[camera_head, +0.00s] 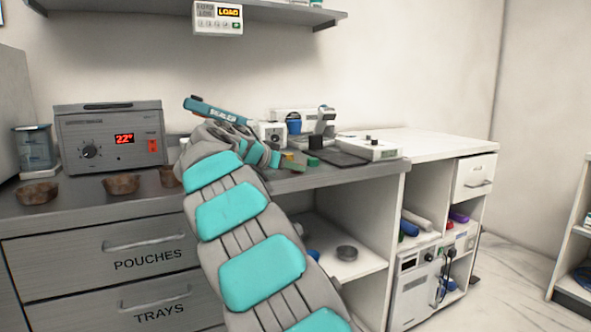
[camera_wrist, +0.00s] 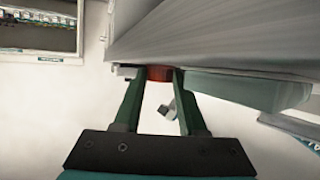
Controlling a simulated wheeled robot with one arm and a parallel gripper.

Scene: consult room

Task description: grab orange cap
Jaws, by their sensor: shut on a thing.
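The orange cap (camera_wrist: 159,73) shows red-orange between the tips of my two green fingers in the wrist view. My gripper (camera_wrist: 160,78) is shut on it, with a finger at each side. The cap lies right against the edge of a large grey surface (camera_wrist: 240,45), and I cannot tell whether they touch. In the head view my arm reaches over the counter, and its wrist end is beside the white devices. The cap cannot be made out clearly there.
A grey box with a red display (camera_head: 110,138) stands on the counter (camera_head: 80,205) at the left. Several brown bowls (camera_head: 38,190) are in front of it. A white device with a dark plate (camera_head: 372,148) is to the right. A shelf (camera_head: 270,13) hangs above. The counter's right end is clear.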

